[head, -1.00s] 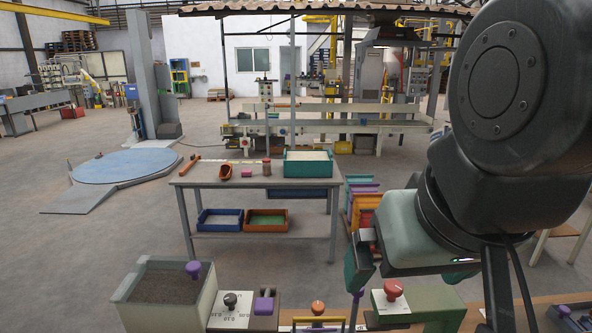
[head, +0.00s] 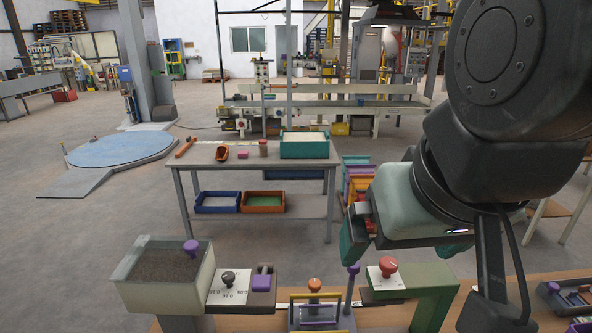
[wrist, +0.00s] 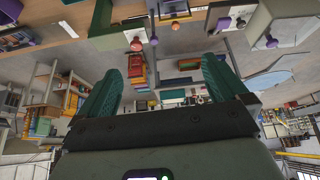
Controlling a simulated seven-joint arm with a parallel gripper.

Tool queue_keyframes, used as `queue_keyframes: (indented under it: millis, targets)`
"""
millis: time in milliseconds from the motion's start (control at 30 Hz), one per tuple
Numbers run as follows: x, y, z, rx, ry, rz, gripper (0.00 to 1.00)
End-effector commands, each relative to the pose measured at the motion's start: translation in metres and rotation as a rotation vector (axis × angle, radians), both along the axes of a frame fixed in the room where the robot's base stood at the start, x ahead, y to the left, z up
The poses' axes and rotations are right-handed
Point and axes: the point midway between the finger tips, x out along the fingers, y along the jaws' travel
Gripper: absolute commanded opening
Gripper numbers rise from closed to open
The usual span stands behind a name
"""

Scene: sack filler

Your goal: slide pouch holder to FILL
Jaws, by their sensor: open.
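A small frame with yellow and purple bars (head: 320,312), probably the pouch holder, stands on the wooden bench at the bottom of the head view. An orange knob (head: 315,285) shows at its back edge. It also shows in the wrist view, at the top (wrist: 176,24), upside down. My gripper (head: 354,238) is open and empty, above and behind the bench, up and right of the frame. Its two green fingers stand wide apart in the wrist view (wrist: 160,80), with nothing between them.
Left of the frame stand a bin of dark grain (head: 165,265) and a purple-handled block (head: 263,283). To its right are a purple-topped post (head: 353,270) and a green stand (head: 435,295) with a red knob (head: 388,266). A grey table (head: 250,165) stands behind.

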Motion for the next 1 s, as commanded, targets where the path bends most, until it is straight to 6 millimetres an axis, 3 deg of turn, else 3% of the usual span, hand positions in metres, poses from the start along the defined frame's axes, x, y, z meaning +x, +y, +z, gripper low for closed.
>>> queue_keyframes:
  millis: [233, 367, 467, 533, 767, 1000]
  targets:
    - [0.000, 0.000, 0.000, 0.000, 0.000, 0.000, 1.00]
    - [0.003, 0.000, 0.000, -0.002, 0.008, 0.001, 0.82]
    - [0.018, -0.001, 0.001, -0.008, 0.039, 0.006, 0.66]
    - [0.035, -0.002, 0.000, -0.015, 0.075, 0.012, 0.57]
    - [0.116, -0.009, -0.024, -0.039, 0.226, 0.049, 0.57]
    - [0.195, -0.020, -0.087, -0.046, 0.379, 0.093, 0.57]
